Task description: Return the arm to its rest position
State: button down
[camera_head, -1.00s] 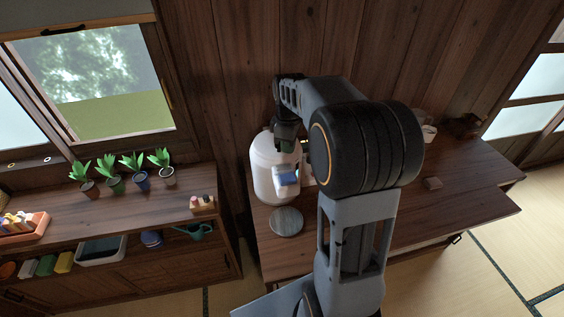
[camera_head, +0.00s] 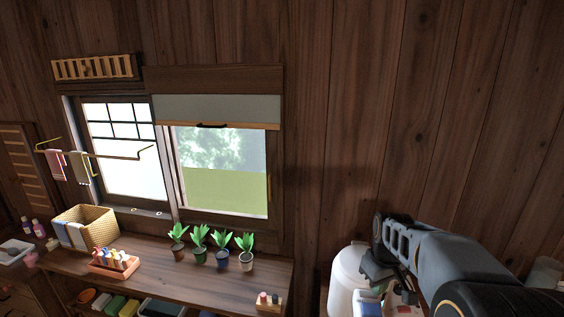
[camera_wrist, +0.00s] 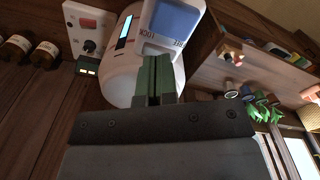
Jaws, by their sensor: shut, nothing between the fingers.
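My arm reaches in from the lower right in the head view, and my gripper (camera_head: 376,278) is at the right side of a white rounded dispenser (camera_head: 344,283). In the wrist view the green fingers of my gripper (camera_wrist: 155,75) are together with nothing between them. They point at the front of the white dispenser (camera_wrist: 122,72), close below its blue and white panel marked LOCK. I cannot tell whether they touch it. My arm hides part of the counter.
In the head view, potted plants (camera_head: 221,248), a wicker basket (camera_head: 95,229) and a red rack (camera_head: 113,265) stand on the shelf under the window.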

jog(key=s+a+r+m+t, duration=0.2)
jog(key=s+a, duration=0.2)
jog(key=s, duration=0.3)
jog(key=s+a+r+m+t, duration=0.1)
jog(key=s+a+r+t, duration=0.1)
jog(key=s, duration=0.4)
jog(key=shift+s+a+r+m, duration=0.4)
jog(key=shift+a+r, duration=0.1)
jog(key=shift+a, duration=0.65)
